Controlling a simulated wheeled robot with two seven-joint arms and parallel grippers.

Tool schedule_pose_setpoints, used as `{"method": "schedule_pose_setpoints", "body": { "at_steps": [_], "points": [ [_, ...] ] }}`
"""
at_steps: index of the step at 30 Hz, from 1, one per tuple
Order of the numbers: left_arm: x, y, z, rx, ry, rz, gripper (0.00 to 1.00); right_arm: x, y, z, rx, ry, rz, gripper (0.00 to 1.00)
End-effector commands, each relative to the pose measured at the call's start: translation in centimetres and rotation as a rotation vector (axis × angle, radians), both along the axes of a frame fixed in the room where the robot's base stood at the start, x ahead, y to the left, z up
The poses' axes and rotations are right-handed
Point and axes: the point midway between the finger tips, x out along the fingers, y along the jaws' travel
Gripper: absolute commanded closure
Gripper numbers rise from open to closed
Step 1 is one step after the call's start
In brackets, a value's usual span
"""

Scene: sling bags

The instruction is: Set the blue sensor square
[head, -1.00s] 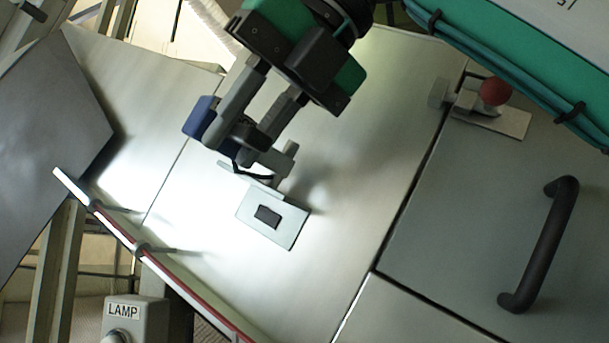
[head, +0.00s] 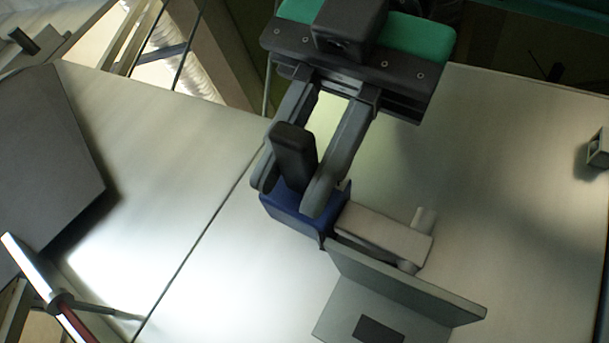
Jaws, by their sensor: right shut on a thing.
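A blue sensor (head: 290,217) with a dark upright block (head: 293,152) on it is held in my right gripper (head: 291,187). The two grey fingers close on either side of the dark block, and their tips come down to the blue body. The sensor looks tilted in the picture. It is right beside the left end of a pale grey bracket arm (head: 385,235); I cannot tell whether they touch. The bracket has an upright plate (head: 405,287) and a flat base plate with a dark rectangle (head: 380,328), cut by the lower edge. My left gripper is not in view.
A pale metal panel (head: 215,240) with a thin seam lies around the bracket. A dark grey plate (head: 45,165) stands at the left. A red-and-white rail (head: 35,270) runs at the lower left. A small fitting (head: 598,150) sits at the right edge. The panel right of the bracket is bare.

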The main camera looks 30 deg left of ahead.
Motion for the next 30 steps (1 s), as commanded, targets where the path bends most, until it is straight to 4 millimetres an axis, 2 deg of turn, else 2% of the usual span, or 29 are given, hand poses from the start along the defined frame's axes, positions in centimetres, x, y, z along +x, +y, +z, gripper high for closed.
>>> {"method": "schedule_pose_setpoints", "body": {
  "at_steps": [1, 7, 26, 27, 30],
  "points": [
    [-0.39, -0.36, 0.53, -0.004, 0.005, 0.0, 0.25, 0.15, 0.12, 0.58, 0.001, 0.012, -0.023, 1.0],
    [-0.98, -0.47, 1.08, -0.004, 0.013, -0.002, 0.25, 0.7, 0.65, 0.72, -0.011, 0.055, -0.099, 1.0],
    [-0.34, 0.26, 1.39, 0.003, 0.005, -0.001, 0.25, 1.07, 0.94, 0.75, -0.015, 0.079, -0.144, 1.0],
    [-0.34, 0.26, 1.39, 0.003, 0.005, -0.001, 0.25, 1.07, 0.94, 0.76, -0.015, 0.079, -0.144, 0.76],
    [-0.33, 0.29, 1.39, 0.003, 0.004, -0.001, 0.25, 1.07, 0.95, 0.72, -0.017, 0.08, -0.143, 0.57]
  ]
}}
